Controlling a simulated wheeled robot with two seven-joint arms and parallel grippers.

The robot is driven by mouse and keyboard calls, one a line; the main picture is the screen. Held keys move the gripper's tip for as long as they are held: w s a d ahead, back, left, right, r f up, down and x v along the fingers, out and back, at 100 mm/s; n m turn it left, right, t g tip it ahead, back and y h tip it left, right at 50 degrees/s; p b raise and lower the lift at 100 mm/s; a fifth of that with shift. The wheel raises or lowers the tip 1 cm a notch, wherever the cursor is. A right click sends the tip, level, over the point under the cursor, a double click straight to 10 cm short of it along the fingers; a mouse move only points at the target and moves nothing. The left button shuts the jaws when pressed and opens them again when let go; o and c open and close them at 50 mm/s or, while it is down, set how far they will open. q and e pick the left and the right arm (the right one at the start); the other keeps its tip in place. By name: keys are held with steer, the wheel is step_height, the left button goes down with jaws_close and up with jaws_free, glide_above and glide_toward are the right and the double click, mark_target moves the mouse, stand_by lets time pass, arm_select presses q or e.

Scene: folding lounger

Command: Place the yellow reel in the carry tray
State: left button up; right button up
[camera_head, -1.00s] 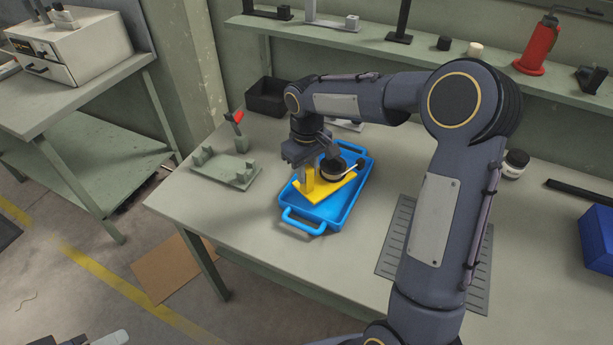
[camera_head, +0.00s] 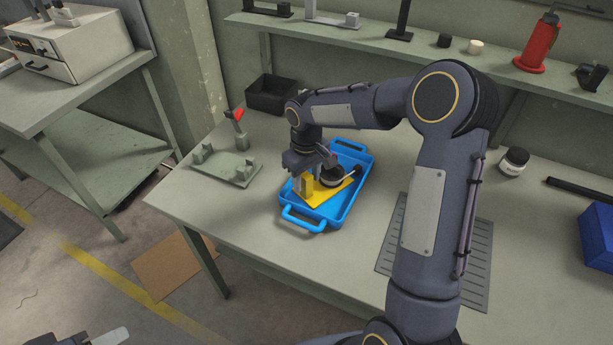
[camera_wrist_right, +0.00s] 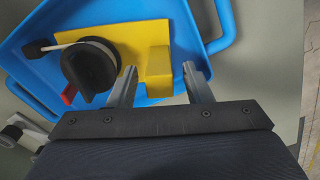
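The yellow reel, a flat yellow plate (camera_head: 327,197) with an upright yellow block and a dark round drum, lies in the blue carry tray (camera_head: 345,217). In the right wrist view the plate (camera_wrist_right: 118,38) is inside the tray's rim (camera_wrist_right: 222,22), with the black drum knob (camera_wrist_right: 90,68) at left. My right gripper (camera_head: 304,190) is low over the tray at the block. In the wrist view its fingers (camera_wrist_right: 160,78) stand on either side of the block, with a visible gap on each side. Part of what seems my left gripper (camera_head: 95,338) shows at the bottom left; its fingers are unclear.
A grey-green fixture (camera_head: 228,168) and a red-tipped tool (camera_head: 236,118) are left of the tray. A black bin (camera_head: 272,95) stands behind. A slotted grey mat (camera_head: 475,265), a jar (camera_head: 513,161) and a blue box (camera_head: 597,240) are right. The table's front left is clear.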

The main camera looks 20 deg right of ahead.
steer(key=shift+r, duration=0.1)
step_height(320, 180, up, 12)
steer(key=s+r+t, duration=0.1)
steer(key=s+r, duration=0.3)
steer(key=s, duration=0.3)
steer(key=s+a+f+m+t+y, duration=0.2)
steer(key=s, duration=0.8)
steer(key=s+a+f+m+t+y, duration=0.1)
steer(key=s+f+m+t, duration=0.1)
steer(key=s, duration=0.8)
steer(key=shift+a+m+t+y, duration=0.3)
steer(key=shift+a+m+y, duration=0.1)
